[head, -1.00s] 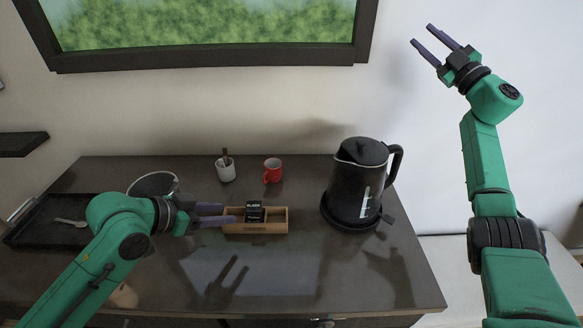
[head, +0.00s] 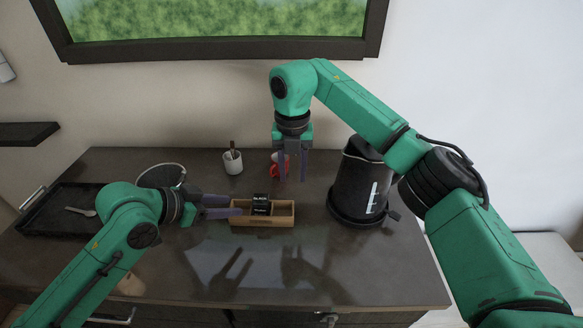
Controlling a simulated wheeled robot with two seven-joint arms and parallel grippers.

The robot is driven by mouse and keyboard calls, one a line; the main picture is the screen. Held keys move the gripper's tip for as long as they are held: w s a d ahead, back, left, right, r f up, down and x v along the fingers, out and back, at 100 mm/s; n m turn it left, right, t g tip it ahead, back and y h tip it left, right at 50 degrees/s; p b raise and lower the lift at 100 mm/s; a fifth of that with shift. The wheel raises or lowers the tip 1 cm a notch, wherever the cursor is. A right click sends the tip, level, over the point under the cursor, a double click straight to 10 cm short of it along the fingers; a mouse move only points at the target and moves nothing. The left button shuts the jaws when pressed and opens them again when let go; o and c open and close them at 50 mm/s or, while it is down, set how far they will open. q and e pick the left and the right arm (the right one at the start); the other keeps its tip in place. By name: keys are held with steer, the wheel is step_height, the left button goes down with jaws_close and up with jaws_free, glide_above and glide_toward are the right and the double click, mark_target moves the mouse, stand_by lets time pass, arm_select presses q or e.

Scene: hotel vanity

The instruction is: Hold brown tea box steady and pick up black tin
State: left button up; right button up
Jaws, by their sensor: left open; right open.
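The brown tea box (head: 277,219) is an open wooden tray on the dark counter, in the middle of the head view. The black tin (head: 261,204) stands upright in its left part, with pale lettering on its front. My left gripper (head: 237,207) is open at the left end of the tea box, with its fingertips at that end; I cannot tell whether they touch it. My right gripper (head: 291,180) is open and empty, pointing down above and behind the right part of the tea box. It partly hides the red mug.
A black kettle (head: 352,190) on its base stands right of the tea box, below my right arm. The red mug (head: 274,170) and a white cup (head: 233,163) stand behind. A black tray (head: 50,228) with a spoon lies at left. The front counter is clear.

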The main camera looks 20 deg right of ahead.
mark_target(293, 208)
step_height(293, 208, down, 14)
jaws_close()
stand_by(1.5)
